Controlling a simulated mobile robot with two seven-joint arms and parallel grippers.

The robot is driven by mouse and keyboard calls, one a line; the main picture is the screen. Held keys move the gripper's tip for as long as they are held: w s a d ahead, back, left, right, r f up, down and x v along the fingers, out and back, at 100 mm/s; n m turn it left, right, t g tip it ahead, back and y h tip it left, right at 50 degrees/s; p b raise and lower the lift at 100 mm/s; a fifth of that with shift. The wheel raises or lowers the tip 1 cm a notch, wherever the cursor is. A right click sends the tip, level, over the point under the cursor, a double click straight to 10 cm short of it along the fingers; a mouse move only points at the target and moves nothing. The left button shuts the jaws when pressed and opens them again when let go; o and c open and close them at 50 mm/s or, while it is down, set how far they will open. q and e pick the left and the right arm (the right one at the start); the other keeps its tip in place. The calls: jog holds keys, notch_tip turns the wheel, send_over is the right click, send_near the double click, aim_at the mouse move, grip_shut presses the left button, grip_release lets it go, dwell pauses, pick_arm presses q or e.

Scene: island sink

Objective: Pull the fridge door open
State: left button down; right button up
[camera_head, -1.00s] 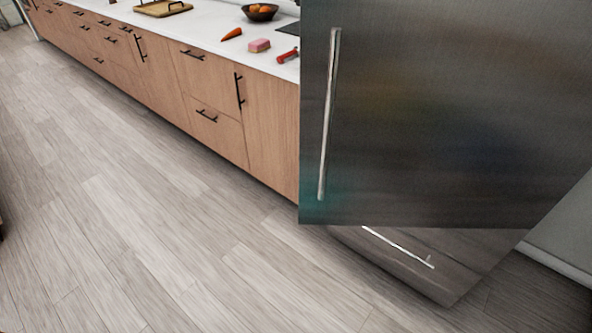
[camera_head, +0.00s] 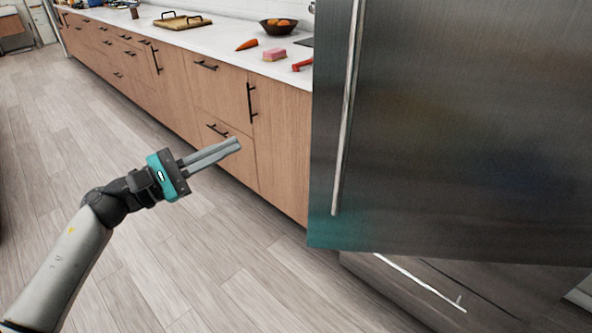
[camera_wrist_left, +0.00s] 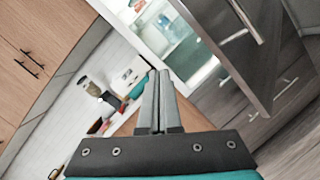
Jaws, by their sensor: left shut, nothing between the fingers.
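The fridge door (camera_head: 450,140) is a large dark steel panel on the right of the head view. Its long upright silver handle (camera_head: 347,120) is near its left edge. In the left wrist view, the door (camera_wrist_left: 222,35) stands ajar, with lit shelves (camera_wrist_left: 178,50) showing behind it and the handle (camera_wrist_left: 246,18) on its outer face. My left gripper (camera_head: 237,145) is shut and empty, left of the door and clear of the handle. It also shows in the left wrist view (camera_wrist_left: 160,76). My right gripper is not in view.
A drawer handle (camera_head: 420,283) juts out below the door. A wooden cabinet row (camera_head: 285,150) with black handles runs left of the fridge. The floor (camera_head: 235,265) is clear.

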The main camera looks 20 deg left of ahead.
pick_arm(q)
jog(key=s+d+r+m+g+h+b, duration=0.25)
jog(key=s+d+m+g, duration=0.2)
jog(key=m, duration=0.65)
jog(key=m+p, duration=0.2)
send_near(326, 133)
jog(key=x, duration=0.5)
jog(key=shift+d, duration=0.1)
jog(key=shift+s+d+p, duration=0.15)
jog(key=shift+s+d, duration=0.1)
jog(key=shift+s, duration=0.4)
jog(key=shift+s+d+p, duration=0.15)
jog(key=shift+s+d, duration=0.05)
jog(key=shift+s, duration=0.45)
jog(key=shift+s+d+p, duration=0.15)
jog(key=shift+s+d, duration=0.1)
jog(key=shift+s, duration=0.4)
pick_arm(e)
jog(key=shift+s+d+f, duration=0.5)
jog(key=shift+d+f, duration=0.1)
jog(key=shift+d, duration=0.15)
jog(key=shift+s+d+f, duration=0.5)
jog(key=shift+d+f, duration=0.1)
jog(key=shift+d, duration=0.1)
